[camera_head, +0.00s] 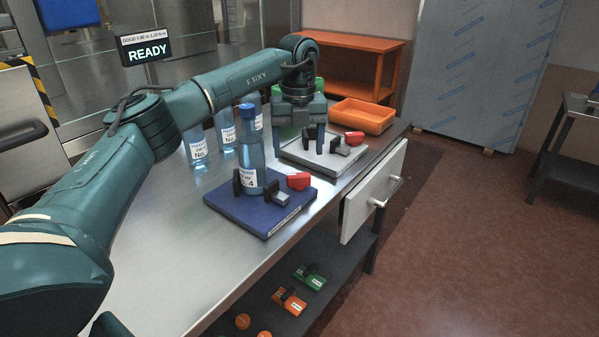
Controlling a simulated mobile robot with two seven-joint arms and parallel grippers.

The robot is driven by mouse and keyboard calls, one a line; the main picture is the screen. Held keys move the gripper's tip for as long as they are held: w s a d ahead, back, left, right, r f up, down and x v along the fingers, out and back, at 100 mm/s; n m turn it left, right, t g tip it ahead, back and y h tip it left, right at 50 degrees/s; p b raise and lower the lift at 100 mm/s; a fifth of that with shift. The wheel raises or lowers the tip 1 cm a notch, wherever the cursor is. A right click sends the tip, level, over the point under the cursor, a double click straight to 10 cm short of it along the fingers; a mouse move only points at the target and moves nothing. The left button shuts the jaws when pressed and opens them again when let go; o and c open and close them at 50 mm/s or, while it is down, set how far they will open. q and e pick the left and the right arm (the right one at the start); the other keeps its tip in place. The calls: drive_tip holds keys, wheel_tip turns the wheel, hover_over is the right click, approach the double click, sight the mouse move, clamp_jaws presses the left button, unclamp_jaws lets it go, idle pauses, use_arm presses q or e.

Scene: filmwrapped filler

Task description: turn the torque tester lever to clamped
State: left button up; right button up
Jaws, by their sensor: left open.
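Two bench fixtures with red levers stand on the steel table; I cannot read which is named the torque tester. The nearer one has a blue base (235,212), black jaws and a red lever (299,181). A blue bottle (250,150) stands upright between its jaws. The farther one has a pale grey base (330,166), dark jaws (340,145) and a red lever (355,138). My left gripper (299,153) is open, pointing down over the left part of the grey fixture, left of its red lever and apart from it. My right gripper is not in view.
Several blue bottles (197,148) stand behind the blue fixture. An orange tray (362,115) lies at the table's far end. A drawer (372,195) stands open on the right side. Orange and green items (290,300) lie on the lower shelf. A sign reads READY (147,53).

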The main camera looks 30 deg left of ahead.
sight(298, 174)
use_arm(q)
wheel_tip(298, 174, down, 7)
drive_tip(key=shift+f, duration=0.1)
drive_tip(key=shift+c, duration=0.4)
drive_tip(key=c, duration=0.9)
